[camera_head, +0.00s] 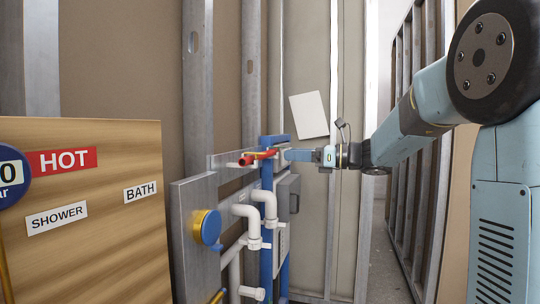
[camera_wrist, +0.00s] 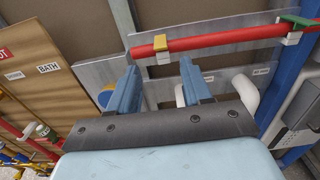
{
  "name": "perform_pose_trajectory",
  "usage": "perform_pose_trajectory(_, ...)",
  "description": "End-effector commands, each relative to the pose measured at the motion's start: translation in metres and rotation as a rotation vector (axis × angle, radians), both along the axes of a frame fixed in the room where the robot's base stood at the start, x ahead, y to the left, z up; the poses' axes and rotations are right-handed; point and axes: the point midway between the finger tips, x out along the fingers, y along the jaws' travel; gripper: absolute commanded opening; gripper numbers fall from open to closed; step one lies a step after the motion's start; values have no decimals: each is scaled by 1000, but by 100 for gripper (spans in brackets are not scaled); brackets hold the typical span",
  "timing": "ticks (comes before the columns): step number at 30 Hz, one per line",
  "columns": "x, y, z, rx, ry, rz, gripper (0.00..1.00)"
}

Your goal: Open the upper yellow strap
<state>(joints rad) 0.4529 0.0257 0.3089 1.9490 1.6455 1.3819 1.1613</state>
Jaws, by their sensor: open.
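The upper yellow strap (camera_wrist: 176,44) lies across the top of a red pipe (camera_wrist: 225,38) in the wrist view, with a white clip (camera_wrist: 163,58) just below it. It looks closed over the pipe. My gripper (camera_wrist: 158,65) is open and empty, its two blue fingers pointing at the pipe from below, on either side of the strap's clip. The fingertips look close to the pipe; I cannot tell whether they touch it. In the head view my gripper (camera_head: 288,155) reaches from the right to the red pipe (camera_head: 258,156), where the strap is too small to make out clearly.
A green strap (camera_wrist: 298,20) sits further right on the red pipe. White pipes (camera_head: 270,207) and a blue post (camera_head: 266,240) stand below and beside it. A wooden panel (camera_head: 90,235) with HOT, SHOWER and BATH labels is at left. A grey box (camera_head: 286,200) hangs near the post.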

Motion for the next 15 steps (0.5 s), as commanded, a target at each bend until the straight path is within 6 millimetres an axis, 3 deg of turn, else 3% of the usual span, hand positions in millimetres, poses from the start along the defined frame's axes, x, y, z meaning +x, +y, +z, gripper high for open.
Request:
perform_pose_trajectory(7, 14, 42, 0, -1, -1, 3, 49)
perform_pose_trajectory(15, 26, 71, -1, -2, 0, 1, 49)
